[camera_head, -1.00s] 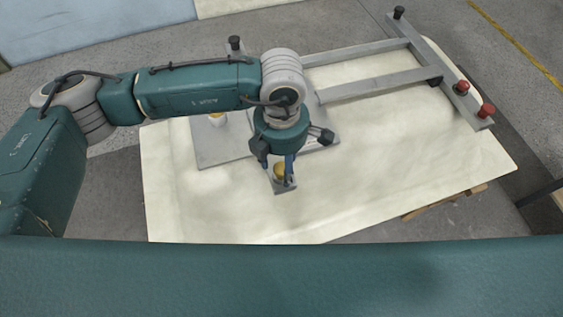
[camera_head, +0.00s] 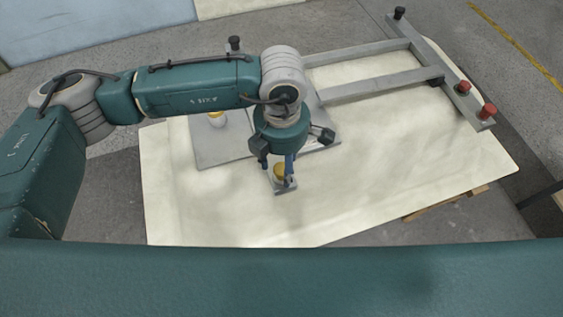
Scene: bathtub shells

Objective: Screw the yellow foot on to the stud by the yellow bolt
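The yellow foot (camera_head: 280,171) stands on a small grey plate (camera_head: 284,187) near the front middle of the pale shell. My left gripper (camera_head: 278,166) points down at the foot, with its fingers on either side of it. Whether the fingers touch the foot is too small to tell. The stud under the foot is hidden. A yellow and white piece (camera_head: 217,120) stands on the larger grey plate to the left of my arm; I cannot tell whether it is a foot or a bolt. My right gripper is not in view.
The pale bathtub shell (camera_head: 400,165) lies under the arm, with free room to the right. A grey metal frame (camera_head: 385,85) crosses its back, bearing a red foot (camera_head: 487,111), another red piece (camera_head: 463,87) and black knobs (camera_head: 399,12). A larger grey plate (camera_head: 222,150) lies left of the gripper.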

